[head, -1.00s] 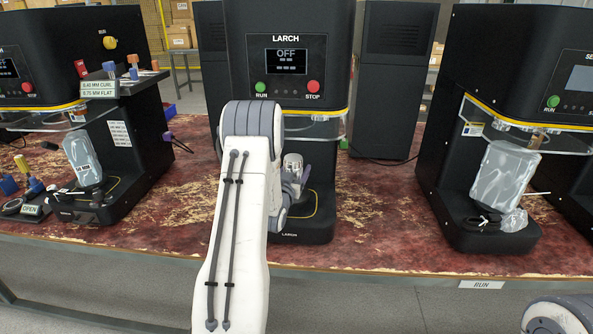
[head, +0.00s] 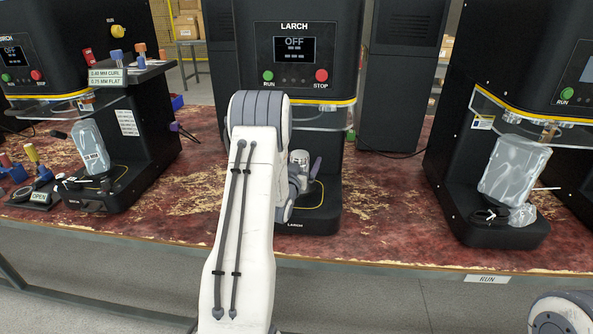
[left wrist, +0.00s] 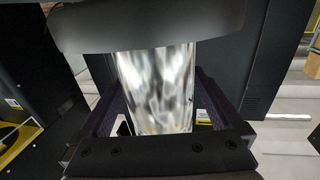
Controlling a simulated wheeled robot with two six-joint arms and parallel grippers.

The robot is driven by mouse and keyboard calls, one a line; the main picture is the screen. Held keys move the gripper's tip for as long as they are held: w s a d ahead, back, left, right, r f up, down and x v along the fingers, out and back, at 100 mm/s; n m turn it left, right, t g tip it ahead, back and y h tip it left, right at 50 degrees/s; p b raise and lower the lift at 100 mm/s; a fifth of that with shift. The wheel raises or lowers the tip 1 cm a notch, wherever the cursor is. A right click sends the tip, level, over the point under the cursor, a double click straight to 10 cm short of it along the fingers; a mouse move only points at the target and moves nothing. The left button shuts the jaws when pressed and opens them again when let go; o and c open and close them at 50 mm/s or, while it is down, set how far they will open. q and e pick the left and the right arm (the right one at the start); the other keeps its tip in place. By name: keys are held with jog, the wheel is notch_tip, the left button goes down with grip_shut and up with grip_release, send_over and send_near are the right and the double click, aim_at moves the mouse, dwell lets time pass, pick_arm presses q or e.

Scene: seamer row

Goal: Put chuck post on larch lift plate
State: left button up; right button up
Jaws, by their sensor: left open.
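The silvery chuck post (head: 299,158) stands at the LARCH machine, just right of my left arm. Its lower part is hidden by my arm, so I cannot see clearly whether it touches the plate. The larch lift plate (head: 317,205), dark with a yellow outline, is partly covered. My left gripper (left wrist: 158,105) is open, with its purple fingers on either side of the shiny post (left wrist: 155,85) in the left wrist view. One purple finger shows right of the post in the head view. A dark round part crosses above the post in the wrist view. My right gripper is out of view.
The LARCH machine (head: 292,90) reads OFF and has a clear guard under its head. Similar machines stand left (head: 90,45) and right (head: 440,190), each with a wrapped item. The worn red bench (head: 380,225) is clear between them.

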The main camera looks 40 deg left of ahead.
pick_arm(q)
jog(key=b+v, duration=0.1)
jog(key=v, duration=1.1)
jog(key=shift+b, duration=0.3)
jog(key=shift+r, duration=0.15)
jog(key=p+x, duration=0.1)
jog(key=x, duration=1)
jog(key=shift+w+a+f, duration=0.2)
jog(key=shift+w+f, duration=0.05)
jog(key=shift+w, duration=0.25)
